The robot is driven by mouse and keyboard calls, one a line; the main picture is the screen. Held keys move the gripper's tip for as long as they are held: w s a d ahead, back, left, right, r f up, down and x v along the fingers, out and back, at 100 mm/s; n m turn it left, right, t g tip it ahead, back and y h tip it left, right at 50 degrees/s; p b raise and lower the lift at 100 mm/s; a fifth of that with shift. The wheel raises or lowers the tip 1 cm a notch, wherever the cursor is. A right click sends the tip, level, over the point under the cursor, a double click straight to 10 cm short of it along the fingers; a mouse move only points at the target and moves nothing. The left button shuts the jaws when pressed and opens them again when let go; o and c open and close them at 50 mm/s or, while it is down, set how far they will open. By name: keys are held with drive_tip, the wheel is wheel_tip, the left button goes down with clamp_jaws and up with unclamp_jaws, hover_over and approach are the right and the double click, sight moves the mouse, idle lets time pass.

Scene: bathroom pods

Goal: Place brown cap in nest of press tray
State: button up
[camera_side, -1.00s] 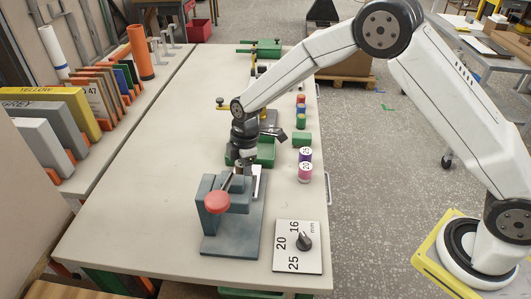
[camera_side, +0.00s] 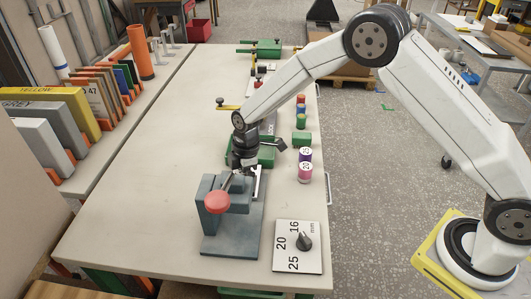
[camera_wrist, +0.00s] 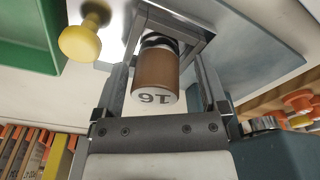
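The brown cap (camera_wrist: 157,70), marked 16 on its end face, is between the two fingers of my gripper (camera_wrist: 172,30) in the wrist view. A gap shows beside the cap, and I cannot tell whether the fingertips touch it. A dark ring shows at its far end. In the side view my gripper (camera_side: 243,168) is low, just behind the press (camera_side: 213,212) with its red knob. The press tray is mostly hidden there by the press and arm. A grey metal plate lies under the cap in the wrist view, but I cannot make out the nest.
A yellow knob (camera_wrist: 86,40) and a green bin (camera_wrist: 30,35) are at left in the wrist view. Purple and pink cylinders (camera_side: 305,165) stand right of the gripper. A dial plate (camera_side: 298,258) lies at front right. The left of the bench is clear.

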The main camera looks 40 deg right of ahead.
drive_tip(key=shift+r, duration=0.15)
wheel_tip(320, 180, up, 12)
drive_tip(key=d, duration=0.1)
idle(0.7)
drive_tip(key=shift+s+d, duration=0.15)
drive_tip(key=shift+s, duration=0.05)
idle(0.3)
drive_tip(key=s+d+m, duration=0.4)
drive_tip(key=s+m, duration=0.1)
drive_tip(key=s, duration=0.2)
drive_tip(key=s+d+m+t, duration=0.1)
drive_tip(key=s+d+m, duration=0.3)
drive_tip(key=s, duration=0.3)
drive_tip(key=s+d+m+t+h, duration=0.1)
drive_tip(key=s+d+m, duration=0.3)
drive_tip(key=s+m, duration=0.2)
drive_tip(key=shift+s+f, duration=0.35)
drive_tip(key=shift+s, duration=0.55)
